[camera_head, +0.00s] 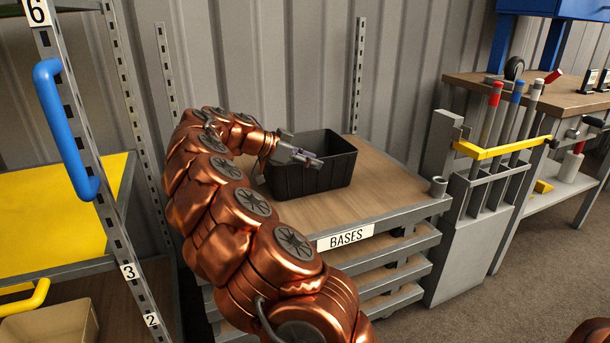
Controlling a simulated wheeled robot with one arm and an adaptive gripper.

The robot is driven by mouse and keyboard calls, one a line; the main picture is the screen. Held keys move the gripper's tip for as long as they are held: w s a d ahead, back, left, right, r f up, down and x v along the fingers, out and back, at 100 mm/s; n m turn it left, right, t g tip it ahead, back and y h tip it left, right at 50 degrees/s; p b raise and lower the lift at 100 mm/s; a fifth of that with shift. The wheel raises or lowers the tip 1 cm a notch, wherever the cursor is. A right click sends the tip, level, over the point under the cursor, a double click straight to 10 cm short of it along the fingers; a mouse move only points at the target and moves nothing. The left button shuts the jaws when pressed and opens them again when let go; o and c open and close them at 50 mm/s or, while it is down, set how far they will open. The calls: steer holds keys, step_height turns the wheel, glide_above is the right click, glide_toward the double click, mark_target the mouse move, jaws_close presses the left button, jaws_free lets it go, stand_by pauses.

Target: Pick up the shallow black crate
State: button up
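A black crate (318,179) with ribbed walls stands upright on the wooden top of the shelf labelled BASES, towards the back. My gripper (318,162) is at the end of my copper-coloured arm. In the picture it lies across the crate's left part, near the rim and opening. The fingers point to the right. They are small and seen from the side, so I cannot tell whether they are open or touch the crate. My arm and gripper hide part of the crate's left side.
The wooden shelf top (375,190) is clear in front and to the right of the crate. A corrugated wall is behind. A post with a blue handle (66,130) stands left; a tool rack with a yellow bar (500,147) stands right.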

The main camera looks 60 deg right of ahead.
steer(key=shift+x, duration=0.95)
steer(key=shift+c, duration=0.4)
jaws_close()
